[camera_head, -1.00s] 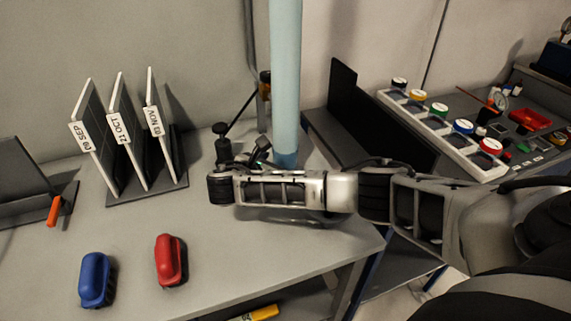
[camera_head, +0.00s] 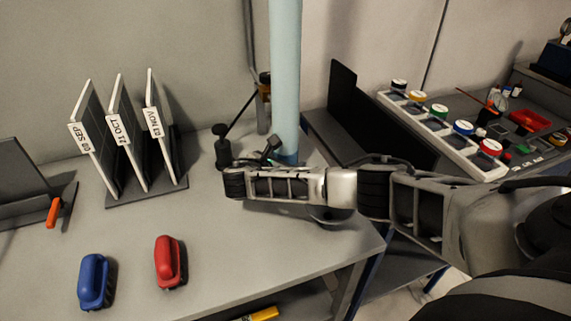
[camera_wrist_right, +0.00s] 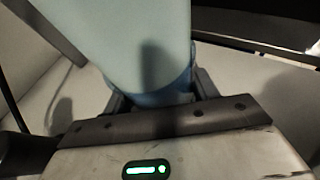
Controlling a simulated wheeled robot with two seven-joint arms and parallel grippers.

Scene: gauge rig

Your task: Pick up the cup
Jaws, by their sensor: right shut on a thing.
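A tall pale-blue tube (camera_head: 286,75) stands at the back right of the grey table. Its lower end has a darker blue cup-like part (camera_head: 288,158), the only thing here that looks like a cup. The right wrist view shows this blue part (camera_wrist_right: 163,94) under the wide tube (camera_wrist_right: 125,40). My right gripper (camera_wrist_right: 160,98) has its dark fingers on either side of the blue part and is shut on it. In the head view my right arm reaches in from the right, its end low in front of the tube. My left gripper is not in view.
A rack with dated panels (camera_head: 117,130) stands at the left. A blue brush-like block (camera_head: 94,281) and a red one (camera_head: 168,260) lie at the front. A black stand (camera_head: 222,150) is close left of the tube. A white tray of jars (camera_head: 445,137) is at the right.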

